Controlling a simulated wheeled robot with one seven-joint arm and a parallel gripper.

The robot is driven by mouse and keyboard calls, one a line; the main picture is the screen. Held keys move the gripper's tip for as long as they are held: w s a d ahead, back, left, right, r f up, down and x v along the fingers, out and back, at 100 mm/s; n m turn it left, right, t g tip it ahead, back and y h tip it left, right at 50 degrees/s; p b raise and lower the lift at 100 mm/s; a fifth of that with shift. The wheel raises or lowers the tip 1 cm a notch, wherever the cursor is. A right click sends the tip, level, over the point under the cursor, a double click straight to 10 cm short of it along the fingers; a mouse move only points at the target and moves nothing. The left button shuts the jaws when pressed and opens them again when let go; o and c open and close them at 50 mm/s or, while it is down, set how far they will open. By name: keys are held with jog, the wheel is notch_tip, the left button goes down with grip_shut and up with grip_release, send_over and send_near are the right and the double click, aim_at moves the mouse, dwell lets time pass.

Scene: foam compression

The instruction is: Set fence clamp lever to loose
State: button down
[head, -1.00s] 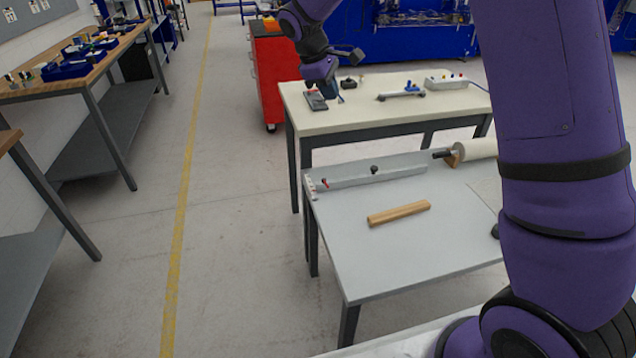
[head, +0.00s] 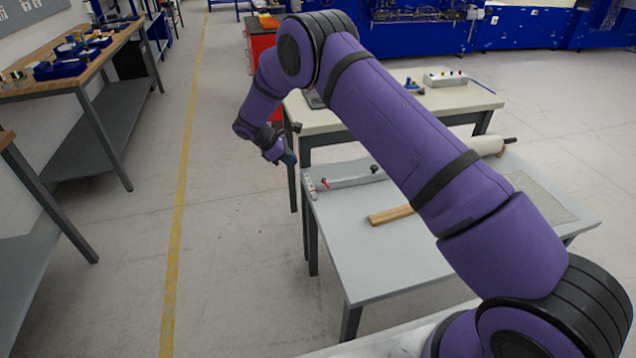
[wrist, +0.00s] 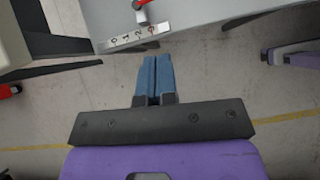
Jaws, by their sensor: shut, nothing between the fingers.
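The grey fence (head: 348,177) lies along the back of the grey table (head: 370,260). A small red lever (head: 324,183) sits at its left end; it is too small in the head view to read its setting. In the wrist view the red lever (wrist: 141,3) is cut off by the top edge, above a pale strip with printed marks (wrist: 133,36). My gripper (head: 289,158) hangs beside the table's left end, to the left of the lever and apart from it. In the wrist view its blue fingers (wrist: 155,60) are shut together and empty, over the floor.
A wooden rod (head: 389,215) lies on the grey table and a white roll (head: 484,147) at its back right. A black knob (head: 374,169) stands on the fence. A cream table (head: 455,102) with a power strip (head: 446,79) is behind.

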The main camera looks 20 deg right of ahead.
aim_at(326, 183)
jog(key=shift+w+a+f+n, duration=0.15)
jog(key=shift+a+f, duration=0.1)
jog(key=shift+f, duration=0.65)
jog(key=shift+w+a+f+n, duration=0.1)
jog(key=shift+a+f+n, duration=0.1)
jog(key=shift+f, duration=0.65)
jog(key=x, duration=0.4)
jog(key=d+r+x, duration=0.1)
jog(key=x, duration=0.3)
jog(key=d+x, duration=0.1)
jog(key=x, duration=0.3)
jog(key=shift+s+d, duration=0.1)
jog(key=shift+d, duration=0.35)
